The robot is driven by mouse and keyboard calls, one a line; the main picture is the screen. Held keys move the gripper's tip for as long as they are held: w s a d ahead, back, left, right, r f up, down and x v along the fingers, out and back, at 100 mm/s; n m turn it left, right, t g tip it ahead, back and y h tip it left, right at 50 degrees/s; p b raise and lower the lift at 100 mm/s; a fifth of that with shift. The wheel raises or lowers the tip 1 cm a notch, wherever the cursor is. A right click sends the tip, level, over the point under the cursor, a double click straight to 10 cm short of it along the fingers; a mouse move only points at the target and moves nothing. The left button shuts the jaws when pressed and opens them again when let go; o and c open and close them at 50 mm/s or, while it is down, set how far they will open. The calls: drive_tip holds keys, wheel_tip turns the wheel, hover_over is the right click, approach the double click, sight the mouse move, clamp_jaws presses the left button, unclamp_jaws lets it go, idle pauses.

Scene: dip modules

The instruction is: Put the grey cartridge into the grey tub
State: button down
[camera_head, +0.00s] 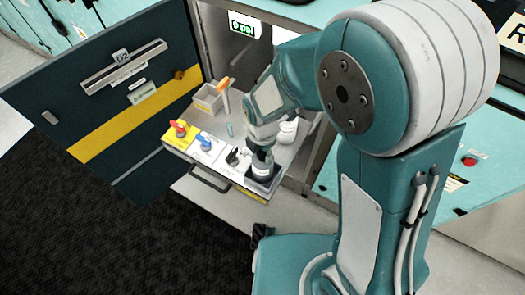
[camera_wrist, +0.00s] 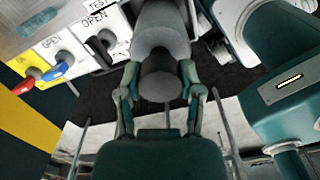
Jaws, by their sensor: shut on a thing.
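My gripper (camera_head: 262,152) points down over the front right corner of the pulled-out drawer shelf. It is shut on the grey cartridge (camera_head: 262,171), a pale cylinder with a darker end. In the wrist view the cartridge (camera_wrist: 160,38) sits between both fingers (camera_wrist: 160,85). In the head view it is at a dark square holder (camera_head: 249,184); I cannot tell whether it is seated or just above. A small open box, light grey-beige, which looks like the tub (camera_head: 204,103), stands at the back left of the shelf. Its inside is mostly unseen.
Red (camera_head: 180,128), blue (camera_head: 206,141) and black (camera_head: 233,157) valve handles line the shelf's front. An orange-topped upright tool (camera_head: 224,88) stands by the box. White rounded pieces (camera_head: 288,130) lie behind my gripper. The open cabinet door (camera_head: 110,95) borders the left.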

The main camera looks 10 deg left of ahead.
drive_tip(key=shift+f, duration=0.3)
drive_tip(key=shift+c, duration=1.2)
unclamp_jaws()
drive_tip(key=shift+f, duration=0.1)
wheel_tip(320, 180, up, 12)
